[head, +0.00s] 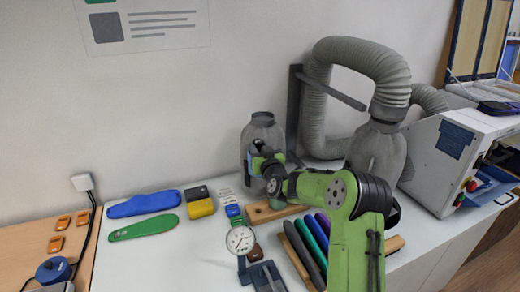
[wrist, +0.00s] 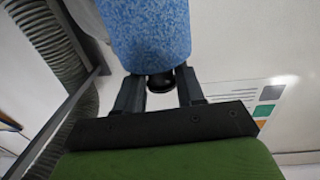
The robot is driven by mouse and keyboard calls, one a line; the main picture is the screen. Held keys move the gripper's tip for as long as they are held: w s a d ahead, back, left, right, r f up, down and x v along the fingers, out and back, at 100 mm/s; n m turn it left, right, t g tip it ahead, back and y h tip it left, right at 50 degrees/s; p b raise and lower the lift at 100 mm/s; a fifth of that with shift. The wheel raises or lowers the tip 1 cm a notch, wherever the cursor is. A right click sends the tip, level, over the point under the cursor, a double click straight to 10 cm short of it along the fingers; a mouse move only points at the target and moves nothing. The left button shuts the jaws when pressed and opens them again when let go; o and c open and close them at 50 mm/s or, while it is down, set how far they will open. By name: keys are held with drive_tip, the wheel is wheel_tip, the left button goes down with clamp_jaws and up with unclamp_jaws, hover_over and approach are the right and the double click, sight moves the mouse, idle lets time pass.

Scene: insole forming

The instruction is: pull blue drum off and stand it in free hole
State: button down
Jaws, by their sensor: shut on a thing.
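The blue drum (wrist: 150,32), speckled light blue, fills the top middle of the wrist view, with a black stub (wrist: 160,82) at its near end. My gripper (wrist: 159,80) has one dark finger on each side of that stub and is shut on the drum. In the head view my gripper (head: 262,166) is raised in front of a translucent grey bottle-shaped hood; a sliver of the drum (head: 250,163) shows beside it. I cannot tell whether the drum is clear of any spindle. A wooden block (head: 262,213) lies below, partly behind my arm; its holes cannot be made out.
The grey hood (head: 262,128) and a ribbed hose (head: 362,55) stand behind the arm. A dial gauge (head: 240,240), several dark and coloured strips (head: 304,246) and insoles (head: 144,204) lie on the white bench. A grey machine (head: 445,150) stands at right.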

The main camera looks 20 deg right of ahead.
sight(261, 177)
wheel_tip(261, 177, down, 10)
drive_tip(key=b, duration=0.8)
drive_tip(key=shift+w+f, duration=0.1)
drive_tip(key=shift+f, duration=0.1)
wheel_tip(261, 177, down, 5)
drive_tip(key=b, duration=0.3)
drive_tip(key=shift+f+b, duration=0.2)
drive_tip(key=shift+b, duration=0.2)
drive_tip(key=shift+r, duration=0.15)
drive_tip(key=shift+b, duration=0.95)
drive_tip(key=shift+f+b, duration=1.7)
drive_tip(key=shift+b, duration=0.8)
idle(0.5)
drive_tip(key=c, duration=0.6)
unclamp_jaws()
